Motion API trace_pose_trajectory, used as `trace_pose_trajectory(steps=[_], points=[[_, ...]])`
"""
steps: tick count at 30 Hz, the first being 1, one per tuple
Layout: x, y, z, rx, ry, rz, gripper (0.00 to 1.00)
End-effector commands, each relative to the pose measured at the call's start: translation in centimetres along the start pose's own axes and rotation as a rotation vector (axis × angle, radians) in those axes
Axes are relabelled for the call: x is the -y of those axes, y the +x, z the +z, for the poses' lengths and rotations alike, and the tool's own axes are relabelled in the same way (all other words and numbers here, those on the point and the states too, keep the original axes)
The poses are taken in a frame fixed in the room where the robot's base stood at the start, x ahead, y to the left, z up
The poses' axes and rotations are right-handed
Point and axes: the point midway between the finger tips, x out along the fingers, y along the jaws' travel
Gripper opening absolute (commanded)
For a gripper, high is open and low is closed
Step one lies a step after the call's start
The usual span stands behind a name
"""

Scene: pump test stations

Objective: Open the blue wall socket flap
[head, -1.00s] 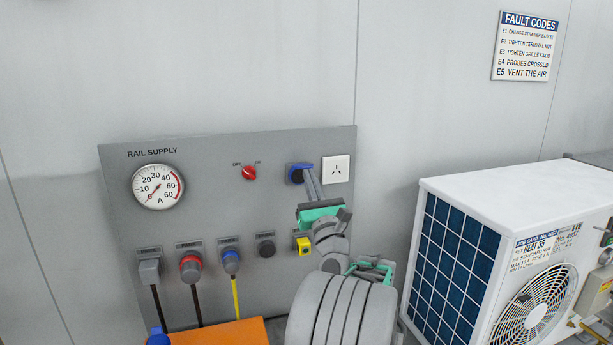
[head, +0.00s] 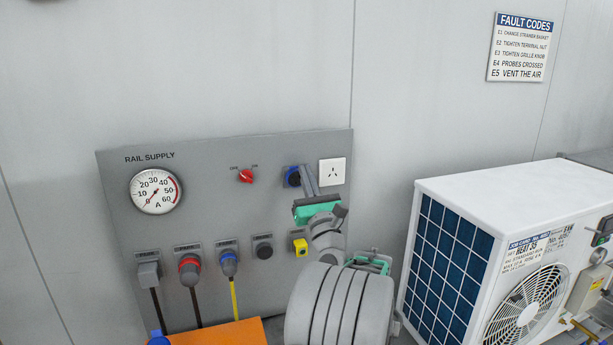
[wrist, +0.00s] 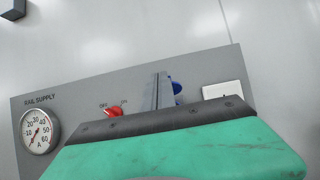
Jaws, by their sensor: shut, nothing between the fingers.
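The blue wall socket (head: 292,177) is on the grey supply panel, left of the white outlet. My gripper (head: 304,170) is shut and empty, with its fingertips at the socket's right side in the head view. The fingers cover part of the socket, and I cannot tell whether they touch it or how far its flap stands open. In the wrist view, a blue piece of the socket (wrist: 176,86) shows just right of my fingers (wrist: 161,78).
A red switch knob (head: 246,176) is left of the socket, and a white outlet (head: 332,172) is on its right. Several plugged connectors and a yellow part (head: 300,246) are lower on the panel (head: 222,205). A white heat pump unit (head: 520,190) stands at right.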

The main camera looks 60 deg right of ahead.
Motion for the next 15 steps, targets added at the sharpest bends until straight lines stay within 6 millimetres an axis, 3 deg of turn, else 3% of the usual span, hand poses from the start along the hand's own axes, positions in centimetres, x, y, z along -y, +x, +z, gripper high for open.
trace_pose_trajectory(steps=[4,8,15], points=[[-0.2,-1.0,-1.1,-0.001,0.001,0.001,0.00],[-0.7,-3.2,-3.4,-0.002,0.007,0.006,0.00],[-0.7,-7.8,1.4,0.002,0.001,0.006,0.00]])
